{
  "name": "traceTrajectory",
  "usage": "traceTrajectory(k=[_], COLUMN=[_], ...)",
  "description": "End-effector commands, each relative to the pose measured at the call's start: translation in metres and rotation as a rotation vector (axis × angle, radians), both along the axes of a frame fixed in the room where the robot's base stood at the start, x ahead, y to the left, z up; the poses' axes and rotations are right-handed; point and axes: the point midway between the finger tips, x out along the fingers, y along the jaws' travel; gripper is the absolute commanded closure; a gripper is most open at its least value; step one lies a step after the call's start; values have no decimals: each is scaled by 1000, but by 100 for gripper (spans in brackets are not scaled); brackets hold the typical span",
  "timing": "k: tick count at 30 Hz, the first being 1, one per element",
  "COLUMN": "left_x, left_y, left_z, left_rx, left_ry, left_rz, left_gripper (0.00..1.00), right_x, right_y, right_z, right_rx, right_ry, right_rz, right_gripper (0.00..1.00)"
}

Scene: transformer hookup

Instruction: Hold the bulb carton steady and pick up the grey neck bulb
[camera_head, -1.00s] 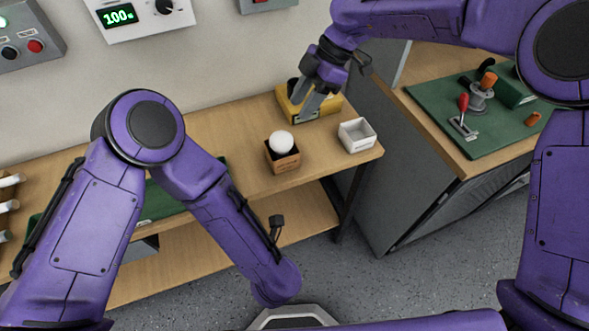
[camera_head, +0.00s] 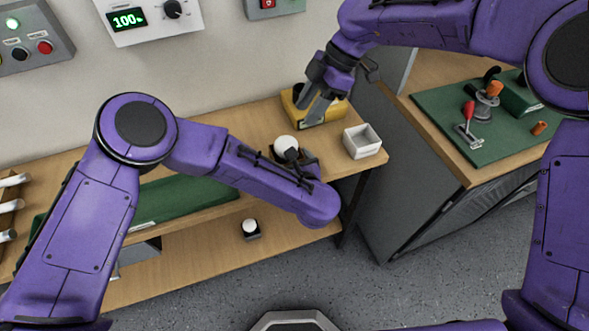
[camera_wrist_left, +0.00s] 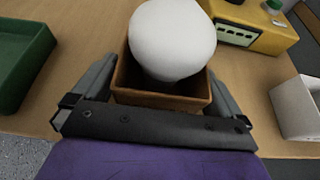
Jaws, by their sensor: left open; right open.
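The bulb carton (camera_head: 308,158) is a small open brown box on the bench, with a white round bulb (camera_head: 286,146) standing out of its top. The bulb's neck is hidden inside the carton, so its colour cannot be told. In the left wrist view the carton (camera_wrist_left: 160,99) and bulb (camera_wrist_left: 172,38) are close ahead. My left gripper (camera_wrist_left: 160,85) is open, with one finger on each side of the carton; contact cannot be told. My left forearm partly covers the carton in the head view. My right gripper (camera_head: 315,108) is open at the yellow box (camera_head: 336,112), behind the carton.
A white open tray (camera_head: 362,143) stands right of the carton near the bench edge. A green tray (camera_head: 185,199) lies to the left. A small white round object (camera_head: 250,226) in a dark holder is on the lower shelf. A green mat (camera_head: 490,145) with tools covers the right bench.

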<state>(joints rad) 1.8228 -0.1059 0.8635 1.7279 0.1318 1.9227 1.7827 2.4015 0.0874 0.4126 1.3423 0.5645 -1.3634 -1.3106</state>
Motion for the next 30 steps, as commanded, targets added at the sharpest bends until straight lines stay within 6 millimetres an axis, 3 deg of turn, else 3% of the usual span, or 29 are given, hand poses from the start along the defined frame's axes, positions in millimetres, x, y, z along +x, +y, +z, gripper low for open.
traceTrajectory(k=[11, 15, 30], left_x=[9, 9, 9], left_y=[3, 3, 3], left_z=[-4, -4, -4], left_rx=[1, 1, 1], left_ry=[1, 2, 2], left_rz=[0, -1, -1], left_gripper=[0, 46, 46], right_x=[0, 0, 0], right_y=[0, 0, 0], right_z=[0, 0, 0], right_rx=[0, 0, 0], right_ry=[0, 0, 0], right_rz=[0, 0, 0], right_gripper=[57, 57, 57])
